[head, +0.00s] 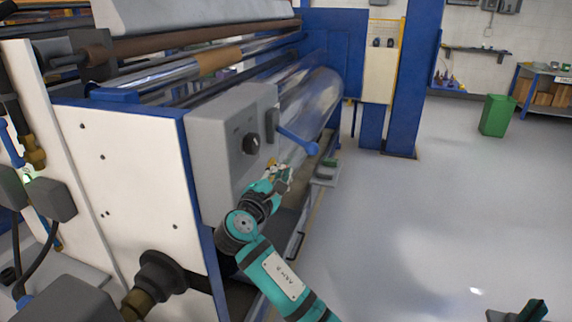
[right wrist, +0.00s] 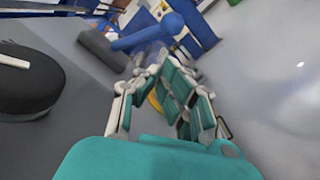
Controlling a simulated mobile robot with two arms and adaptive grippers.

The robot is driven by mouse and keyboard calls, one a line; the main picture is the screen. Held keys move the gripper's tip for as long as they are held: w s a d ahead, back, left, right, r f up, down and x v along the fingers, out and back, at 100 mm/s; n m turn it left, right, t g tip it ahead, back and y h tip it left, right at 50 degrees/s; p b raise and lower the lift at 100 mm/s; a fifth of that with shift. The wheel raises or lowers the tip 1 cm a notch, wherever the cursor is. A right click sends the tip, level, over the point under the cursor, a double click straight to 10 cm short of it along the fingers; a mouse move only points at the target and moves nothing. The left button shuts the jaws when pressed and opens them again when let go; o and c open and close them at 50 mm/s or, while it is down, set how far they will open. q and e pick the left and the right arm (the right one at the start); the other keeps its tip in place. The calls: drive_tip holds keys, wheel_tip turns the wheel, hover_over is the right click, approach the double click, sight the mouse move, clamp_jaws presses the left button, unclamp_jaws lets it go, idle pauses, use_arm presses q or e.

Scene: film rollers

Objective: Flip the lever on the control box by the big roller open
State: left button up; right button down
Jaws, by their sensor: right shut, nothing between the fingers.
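The grey control box (head: 225,145) stands at the end of the machine, beside the big shiny roller (head: 312,100). A blue lever (head: 295,138) with a ball end sticks out from the box's right side and slopes down to the right. In the right wrist view, the lever (right wrist: 140,39) lies just beyond my fingertips. My right gripper (head: 283,172) is shut and empty, just below the lever. It also shows in the right wrist view (right wrist: 157,66). I cannot tell whether it touches the lever.
A black knob (head: 250,143) is on the front of the control box, close to my right arm. The white machine panel (head: 130,190) is to the left. The grey floor (head: 430,220) on the right is open. A green bin (head: 496,115) stands far back.

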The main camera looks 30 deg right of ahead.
sight(300, 141)
use_arm(q)
drive_tip(key=shift+r+p, duration=0.8)
drive_tip(key=shift+r, duration=0.1)
use_arm(e)
drive_tip(key=x, duration=0.9)
use_arm(q)
drive_tip(key=shift+r, duration=0.15)
